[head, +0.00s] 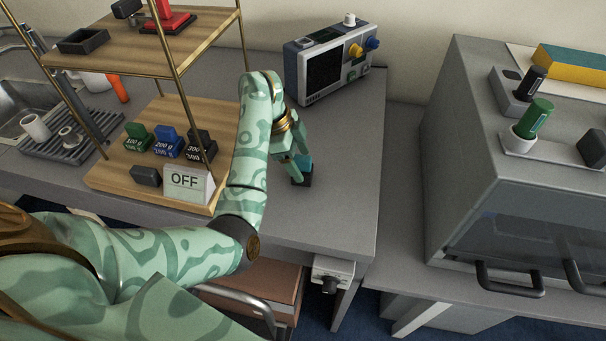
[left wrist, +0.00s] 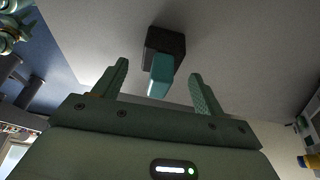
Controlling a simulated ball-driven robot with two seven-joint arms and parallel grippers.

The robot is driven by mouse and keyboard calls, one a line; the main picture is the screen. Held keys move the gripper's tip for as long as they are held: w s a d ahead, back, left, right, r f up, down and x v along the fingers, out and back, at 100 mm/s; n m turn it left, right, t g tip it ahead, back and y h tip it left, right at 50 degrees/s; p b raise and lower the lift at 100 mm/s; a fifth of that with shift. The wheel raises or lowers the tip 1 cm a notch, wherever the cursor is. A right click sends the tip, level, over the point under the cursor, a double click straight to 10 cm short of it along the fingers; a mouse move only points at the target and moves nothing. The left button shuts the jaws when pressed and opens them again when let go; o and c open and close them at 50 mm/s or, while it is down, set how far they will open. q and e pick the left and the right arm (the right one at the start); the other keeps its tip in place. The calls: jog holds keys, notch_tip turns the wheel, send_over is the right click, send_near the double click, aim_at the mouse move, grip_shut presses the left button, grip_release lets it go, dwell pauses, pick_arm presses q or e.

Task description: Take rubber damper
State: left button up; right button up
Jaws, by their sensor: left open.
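A small black block with a teal upper part (head: 305,180), which looks like the rubber damper, stands on the grey counter. In the left wrist view the block (left wrist: 165,42) is ahead of the fingers, with its teal part (left wrist: 160,76) pointing towards the gap between them. My left gripper (head: 297,165) reaches down over it and partly hides it in the head view. Its two fingers (left wrist: 159,72) are apart, one on each side of the teal part, with no visible contact. My right gripper is not in view.
A wooden shelf with brass posts (head: 135,170) holds coloured weights (head: 168,145) and an OFF sign (head: 187,184) left of my arm. An instrument (head: 330,65) stands behind. A grey cabinet (head: 450,130) stands right, past a gap. Counter right of the block is clear.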

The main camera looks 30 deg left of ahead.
pick_arm(q)
jog(key=shift+b+x, duration=0.3)
jog(key=shift+x, duration=0.95)
jog(key=shift+r, duration=0.15)
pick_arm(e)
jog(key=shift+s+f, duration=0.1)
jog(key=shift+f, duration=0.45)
pick_arm(q)
jog(key=c, duration=1.1)
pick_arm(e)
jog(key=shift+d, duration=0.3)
pick_arm(q)
jog(key=shift+c, duration=0.2)
